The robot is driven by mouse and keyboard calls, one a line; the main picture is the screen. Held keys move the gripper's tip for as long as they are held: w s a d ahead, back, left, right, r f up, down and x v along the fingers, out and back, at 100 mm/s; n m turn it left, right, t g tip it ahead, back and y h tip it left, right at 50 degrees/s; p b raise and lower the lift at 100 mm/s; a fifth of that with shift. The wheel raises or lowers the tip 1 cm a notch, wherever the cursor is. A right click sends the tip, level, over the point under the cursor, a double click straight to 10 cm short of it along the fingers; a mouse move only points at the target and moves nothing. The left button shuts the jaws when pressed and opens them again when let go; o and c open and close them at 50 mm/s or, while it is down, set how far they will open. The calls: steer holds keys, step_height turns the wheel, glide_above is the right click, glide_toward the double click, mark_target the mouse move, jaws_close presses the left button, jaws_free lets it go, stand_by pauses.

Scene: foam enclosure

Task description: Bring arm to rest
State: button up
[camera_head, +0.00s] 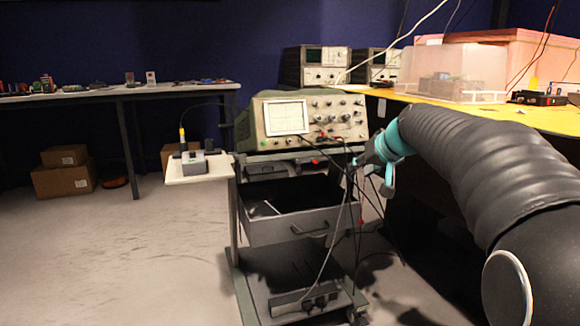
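My arm, in a ribbed black sleeve, reaches in from the right edge of the head view. My gripper (366,172) is at its far end, past a teal cuff, just right of the oscilloscope and the cart. Its fingers are small and dark against the cables behind, so I cannot tell whether they are open or shut. I see no object clearly held in it.
An oscilloscope (337,117) sits on a wheeled cart (237,243) with an open drawer (300,224). A soldering station (194,163) stands on its side shelf. Cables hang near my gripper. A yellow-topped bench (415,97) is at right.

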steer(key=s+a+f+g+h+p, duration=0.1)
steer(key=s+f+p, duration=0.1)
steer(key=s, duration=1)
steer(key=s+a+f+g+h+p, duration=0.1)
steer(key=s+f+p, duration=0.2)
steer(key=s, duration=1)
steer(key=s+a+f+g+h+p, duration=0.1)
steer(key=s+f, duration=0.5)
steer(key=s, duration=0.7)
steer(key=shift+s+a+g+p, duration=0.15)
steer(key=shift+s+g+p, duration=0.05)
steer(key=shift+g+p, duration=0.45)
steer(key=shift+w, duration=0.15)
